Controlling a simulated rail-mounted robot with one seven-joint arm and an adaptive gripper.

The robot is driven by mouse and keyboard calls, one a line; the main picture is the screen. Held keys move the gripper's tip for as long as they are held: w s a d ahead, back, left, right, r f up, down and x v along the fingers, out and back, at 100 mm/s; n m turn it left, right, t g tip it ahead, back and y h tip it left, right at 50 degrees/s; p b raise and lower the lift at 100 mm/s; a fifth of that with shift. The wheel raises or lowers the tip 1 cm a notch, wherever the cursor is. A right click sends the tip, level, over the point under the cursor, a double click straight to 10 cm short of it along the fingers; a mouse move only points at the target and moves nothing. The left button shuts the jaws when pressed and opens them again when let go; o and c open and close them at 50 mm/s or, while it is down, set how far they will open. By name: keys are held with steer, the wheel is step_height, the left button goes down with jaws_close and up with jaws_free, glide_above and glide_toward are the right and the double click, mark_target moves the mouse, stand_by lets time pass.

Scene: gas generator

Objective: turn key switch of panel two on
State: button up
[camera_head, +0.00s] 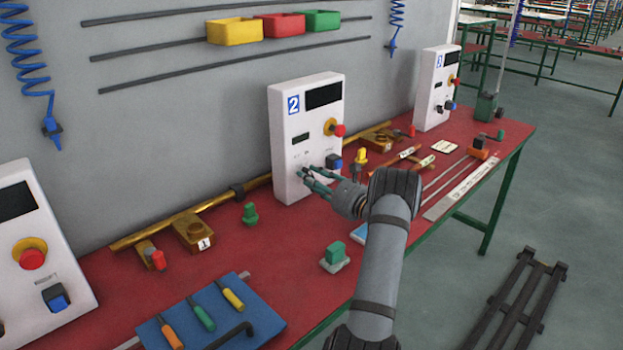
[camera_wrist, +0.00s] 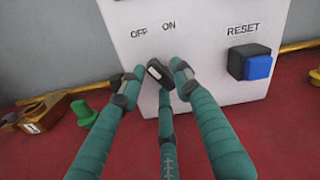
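The panel marked 2 (camera_head: 318,112) is a white box standing upright against the wall. It has a dark display, a red button on a yellow base, and a blue button. In the wrist view the white panel face (camera_wrist: 205,70) shows OFF and ON labels above my fingertips and a blue RESET button (camera_wrist: 257,66) to the right. My gripper (camera_head: 312,175) has teal fingers and reaches to the panel's lower front. In the wrist view my gripper's fingertips (camera_wrist: 155,82) are spread apart just below the labels.
Panel 3 (camera_head: 437,88) stands farther back, and another white panel (camera_head: 34,255) stands at the near left. A blue mat (camera_head: 255,318) with tools lies in front. A green block (camera_head: 335,257) and a brass pipe (camera_head: 150,237) are on the red table (camera_head: 300,240).

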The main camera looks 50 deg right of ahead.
jaws_close()
stand_by(0.5)
steer(key=m+p, duration=0.1)
steer(key=m, duration=0.3)
steer(key=m+p, duration=0.2)
steer(key=m, duration=0.2)
steer(key=m+p, duration=0.2)
steer(key=m, duration=0.2)
steer(key=shift+a+r, duration=0.15)
steer(key=shift+r, duration=0.15)
stand_by(0.4)
steer(key=shift+o, duration=0.8)
jaws_free()
steer(key=shift+o, duration=0.5)
